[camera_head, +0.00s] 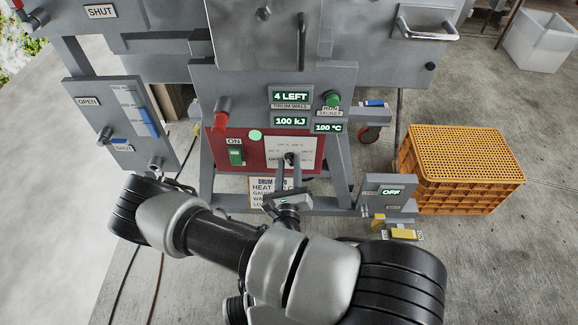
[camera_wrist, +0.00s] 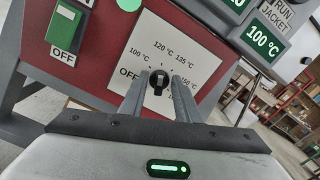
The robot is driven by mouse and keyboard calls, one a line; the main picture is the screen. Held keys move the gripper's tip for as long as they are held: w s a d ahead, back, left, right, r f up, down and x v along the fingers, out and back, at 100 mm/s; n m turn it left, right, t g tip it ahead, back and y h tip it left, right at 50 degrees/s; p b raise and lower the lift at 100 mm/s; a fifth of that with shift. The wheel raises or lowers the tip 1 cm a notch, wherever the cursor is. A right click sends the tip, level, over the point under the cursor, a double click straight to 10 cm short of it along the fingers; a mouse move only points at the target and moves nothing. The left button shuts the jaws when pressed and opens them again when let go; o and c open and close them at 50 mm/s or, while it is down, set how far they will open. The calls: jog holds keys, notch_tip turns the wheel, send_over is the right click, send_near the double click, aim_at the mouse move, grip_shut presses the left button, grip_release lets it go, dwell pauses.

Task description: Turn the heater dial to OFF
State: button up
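The heater dial (camera_wrist: 158,82) is a small black knob on a white plate (camera_wrist: 180,42). The plate is marked OFF at the left, then 100, 120, 135 and 150 °C. The knob's handle looks roughly upright in the wrist view, but its exact setting is hard to read. In the head view the dial (camera_head: 290,158) is on the red panel, partly hidden by my fingers. My gripper (camera_wrist: 158,88) is open, with one finger on each side of the knob. Gaps show between fingers and knob. It also shows in the head view (camera_head: 290,170).
A green switch (camera_head: 236,156) under an ON label is left of the dial plate. A display (camera_head: 328,128) above reads 100 °C. A grey box (camera_head: 388,192) showing OFF is at the lower right, near orange crates (camera_head: 462,180). A red-handled lever (camera_head: 221,112) projects at the upper left.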

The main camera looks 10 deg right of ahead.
grip_shut()
jog(key=n+p, duration=0.2)
jog(key=n, duration=0.2)
jog(key=shift+a, duration=0.1)
jog(key=n+p, duration=0.1)
jog(key=n, duration=0.2)
jog(key=shift+a+f+n, duration=0.1)
jog(key=shift+f+n, duration=0.05)
jog(key=shift+n, duration=0.25)
jog(key=n, duration=0.6)
jog(key=n+p, duration=0.1)
jog(key=n, duration=0.3)
jog(key=shift+f, duration=0.4)
